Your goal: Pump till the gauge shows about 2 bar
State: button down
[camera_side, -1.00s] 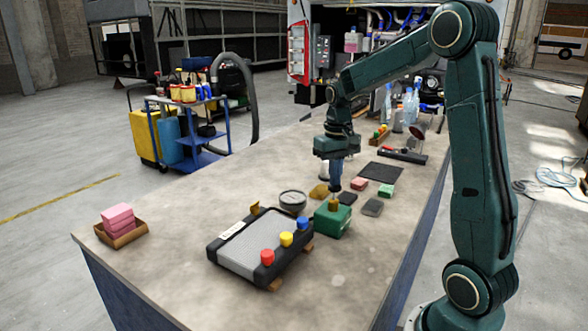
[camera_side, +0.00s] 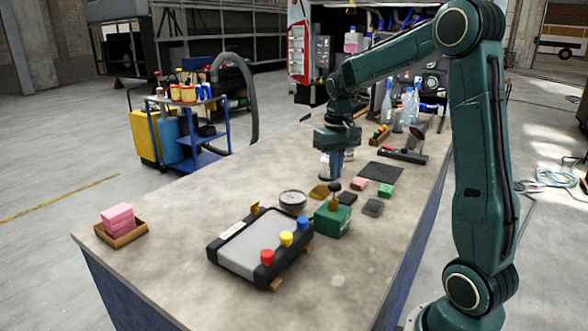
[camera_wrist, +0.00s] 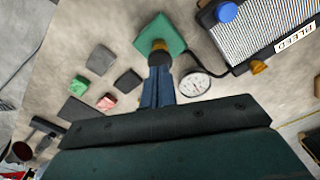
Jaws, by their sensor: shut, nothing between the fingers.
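The green hand pump (camera_side: 333,221) stands on the bench, with a black-knobbed plunger (camera_side: 335,187) sticking up from its brass collar. In the wrist view the green pump body (camera_wrist: 160,32) lies beyond my fingers. My gripper (camera_side: 334,174) is shut and empty, pointing down just above the knob; whether the tips touch it I cannot tell. In the wrist view my fingers (camera_wrist: 158,72) partly cover the knob. The round white-faced gauge (camera_side: 292,198) lies beside the pump. It also shows in the wrist view (camera_wrist: 195,85), but its reading is too small to tell.
The black-framed ribbed unit (camera_side: 255,245) with red, yellow and blue caps is in front of the pump. Pink and green blocks (camera_side: 385,190) and dark pads (camera_side: 372,207) lie to the right. A tray of pink blocks (camera_side: 120,229) is at the left.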

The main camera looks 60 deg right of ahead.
aim_at(335, 184)
jog(key=shift+f, duration=0.5)
jog(key=shift+f, duration=1.6)
jog(key=shift+r, duration=2.1)
jog(key=shift+f, duration=0.45)
